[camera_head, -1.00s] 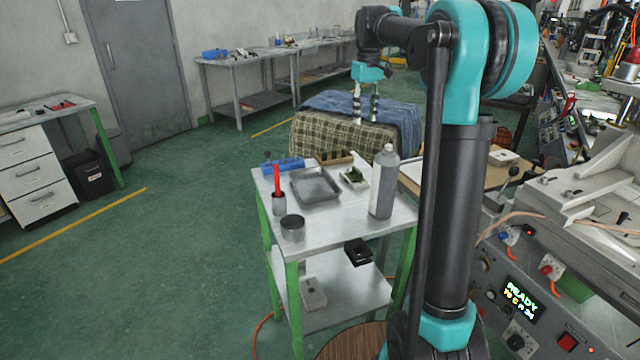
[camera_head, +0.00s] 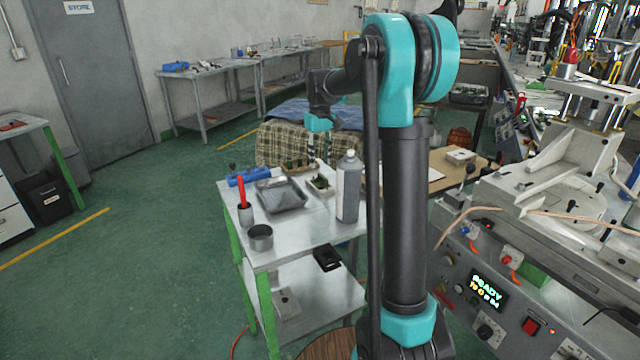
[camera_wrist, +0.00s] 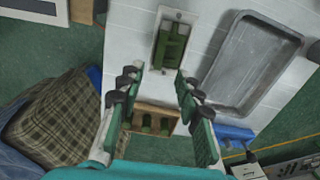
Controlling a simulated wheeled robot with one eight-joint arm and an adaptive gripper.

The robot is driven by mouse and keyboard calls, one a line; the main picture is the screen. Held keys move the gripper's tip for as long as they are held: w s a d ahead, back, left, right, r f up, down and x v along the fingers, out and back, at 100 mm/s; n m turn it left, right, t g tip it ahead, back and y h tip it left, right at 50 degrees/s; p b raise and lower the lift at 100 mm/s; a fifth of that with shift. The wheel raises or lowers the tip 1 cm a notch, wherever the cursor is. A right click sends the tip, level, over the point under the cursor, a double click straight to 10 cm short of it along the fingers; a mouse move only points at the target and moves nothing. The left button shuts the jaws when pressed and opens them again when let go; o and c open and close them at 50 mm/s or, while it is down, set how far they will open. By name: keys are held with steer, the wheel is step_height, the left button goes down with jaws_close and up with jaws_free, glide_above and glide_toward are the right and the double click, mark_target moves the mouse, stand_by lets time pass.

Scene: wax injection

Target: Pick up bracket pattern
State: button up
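A green part, which looks like the bracket pattern (camera_wrist: 172,45), lies in a small white tray (camera_wrist: 160,58) in the wrist view. In the head view the green part (camera_head: 320,182) shows in the small white tray on the trolley top, its shape too small to make out. My gripper (camera_wrist: 160,72) is open and empty, its fingers apart. In the wrist view the fingertips point towards the near end of the tray, with the green part ahead between them. In the head view my gripper (camera_head: 319,150) hangs just behind and above the tray.
A grey metal tray (camera_wrist: 251,62) lies beside the white tray. A wooden rack (camera_wrist: 155,120) holds green pieces below the gripper. A tall grey bottle (camera_head: 348,188), a metal cup (camera_head: 260,238) and a blue tool (camera_head: 248,177) stand on the trolley (camera_head: 315,232). A checked cloth-covered block (camera_head: 280,146) is behind.

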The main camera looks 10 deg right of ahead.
mark_target(321, 175)
step_height(321, 175, down, 5)
steer(key=shift+d+f, duration=0.1)
steer(key=shift+d, duration=0.05)
jaws_close()
